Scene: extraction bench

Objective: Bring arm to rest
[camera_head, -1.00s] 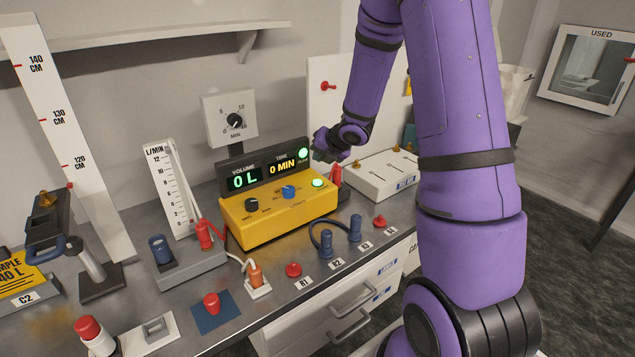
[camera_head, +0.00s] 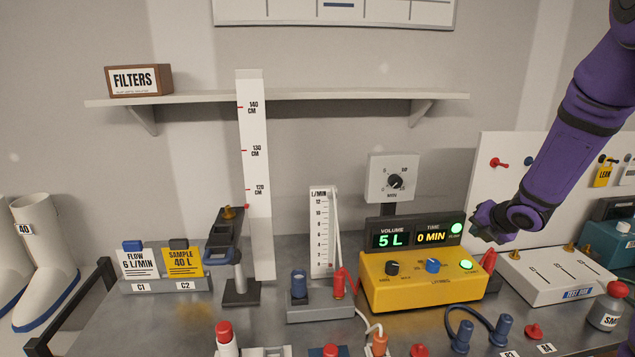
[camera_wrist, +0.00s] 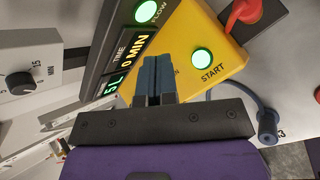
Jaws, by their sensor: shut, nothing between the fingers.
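The lit green START button (camera_wrist: 202,56) is to the right of the fingers there. The display (camera_head: 415,235) on top of the box reads 5 L and 0 MIN, with a green FLOW light (camera_head: 456,228) lit. I cannot tell whether the fingers touch the box.
A flow gauge (camera_head: 322,232), a height scale (camera_head: 255,175) and a stand (camera_head: 238,285) are left of the box. Blue plugs (camera_head: 462,336) are in front. A white test-run panel (camera_head: 556,272) and a bottle (camera_head: 607,306) are at the right. A shelf (camera_head: 300,97) runs above.

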